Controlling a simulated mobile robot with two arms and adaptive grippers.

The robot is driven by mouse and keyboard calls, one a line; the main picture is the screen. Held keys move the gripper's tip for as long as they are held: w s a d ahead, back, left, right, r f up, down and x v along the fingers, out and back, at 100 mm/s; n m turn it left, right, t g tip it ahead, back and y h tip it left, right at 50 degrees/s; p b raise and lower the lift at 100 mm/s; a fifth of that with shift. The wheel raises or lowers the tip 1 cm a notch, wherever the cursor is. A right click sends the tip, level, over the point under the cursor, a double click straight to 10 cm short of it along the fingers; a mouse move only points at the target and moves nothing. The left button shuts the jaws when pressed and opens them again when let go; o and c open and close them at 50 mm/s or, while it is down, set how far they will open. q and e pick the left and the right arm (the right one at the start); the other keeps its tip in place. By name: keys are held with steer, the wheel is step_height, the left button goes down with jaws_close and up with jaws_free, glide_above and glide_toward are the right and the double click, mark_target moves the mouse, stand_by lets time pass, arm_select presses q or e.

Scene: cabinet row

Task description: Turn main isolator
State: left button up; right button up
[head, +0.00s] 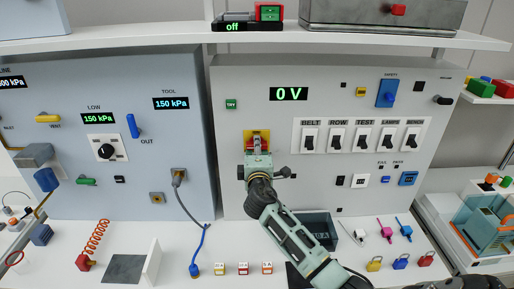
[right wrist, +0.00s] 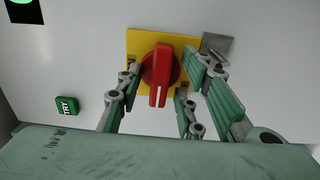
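The main isolator is a red rotary knob (right wrist: 160,75) on a yellow plate (right wrist: 134,44), on the white panel. Its grip bar points straight down in the right wrist view. In the head view the yellow plate (head: 249,134) shows behind my right gripper (head: 258,153), which hides most of the knob. My right gripper (right wrist: 163,84) has its fingers apart, on either side of the knob, close to it. A narrow gap seems to show beside the bar; contact is not clear. My left gripper is not in view.
A display (head: 289,94) above reads 0 V. A green TRY button (head: 231,104) is left of the isolator. A row of black switches (head: 336,138) is to its right. A grey metal tab (right wrist: 219,47) sits by the plate's right edge. A dark tray (head: 321,225) stands below.

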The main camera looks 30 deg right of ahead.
steer(key=shift+c, duration=0.2)
jaws_close()
stand_by(0.3)
steer(key=shift+f+m+b, duration=0.15)
steer(key=shift+m+b, duration=5.65)
steer(key=shift+m, duration=3.2)
steer(key=shift+o, duration=0.2)
jaws_free()
